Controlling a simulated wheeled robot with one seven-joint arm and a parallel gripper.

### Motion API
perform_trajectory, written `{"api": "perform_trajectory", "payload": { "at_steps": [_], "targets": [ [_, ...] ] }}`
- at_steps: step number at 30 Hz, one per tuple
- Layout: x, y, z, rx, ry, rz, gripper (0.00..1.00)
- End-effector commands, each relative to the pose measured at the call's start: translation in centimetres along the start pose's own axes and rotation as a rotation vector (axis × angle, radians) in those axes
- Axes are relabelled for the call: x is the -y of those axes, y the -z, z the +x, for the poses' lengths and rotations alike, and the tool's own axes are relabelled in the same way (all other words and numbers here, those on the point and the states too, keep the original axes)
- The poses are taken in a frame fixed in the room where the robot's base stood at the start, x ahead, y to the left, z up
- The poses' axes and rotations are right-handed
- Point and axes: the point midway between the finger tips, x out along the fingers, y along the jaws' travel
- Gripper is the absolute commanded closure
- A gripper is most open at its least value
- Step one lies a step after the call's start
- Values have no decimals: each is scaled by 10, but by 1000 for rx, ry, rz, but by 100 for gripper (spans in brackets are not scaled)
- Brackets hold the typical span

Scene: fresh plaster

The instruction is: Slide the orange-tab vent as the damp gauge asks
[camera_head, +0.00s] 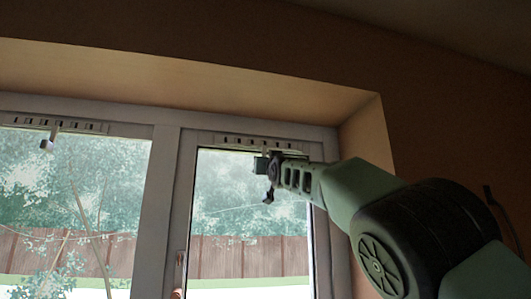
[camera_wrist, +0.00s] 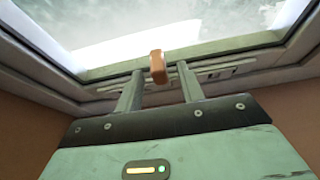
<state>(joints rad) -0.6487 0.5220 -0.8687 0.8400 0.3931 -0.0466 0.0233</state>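The right-hand vent (camera_head: 232,141) is a slotted strip along the top of the right window frame. Its orange tab (camera_wrist: 157,67) shows in the wrist view between my two fingertips, with a small gap on each side. The vent strip also shows behind the fingers in the wrist view (camera_wrist: 222,73). In the head view my gripper (camera_head: 268,168) is at the right part of this vent and hides the tab. My gripper (camera_wrist: 160,74) is open around the tab. I see no damp gauge in either view.
A second vent (camera_head: 68,125) with a pale hanging tab (camera_head: 47,143) is above the left pane. A window handle (camera_head: 180,260) sits on the middle frame. A cable hangs on the right wall.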

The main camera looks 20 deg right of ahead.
Motion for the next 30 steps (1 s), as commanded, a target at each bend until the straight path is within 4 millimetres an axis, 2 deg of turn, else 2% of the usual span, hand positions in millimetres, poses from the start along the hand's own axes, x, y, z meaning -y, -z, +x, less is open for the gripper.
{"api": "perform_trajectory", "payload": {
  "at_steps": [1, 7, 19, 23, 30],
  "targets": [
    [0, 4, 8, 0, 0, -3, 62],
    [0, 2, 22, 0, 0, -1, 62],
    [0, 0, 25, 0, 0, 0, 62],
    [0, 0, 25, 0, 0, 0, 98],
    [0, 0, 25, 0, 0, 0, 100]
  ]
}}
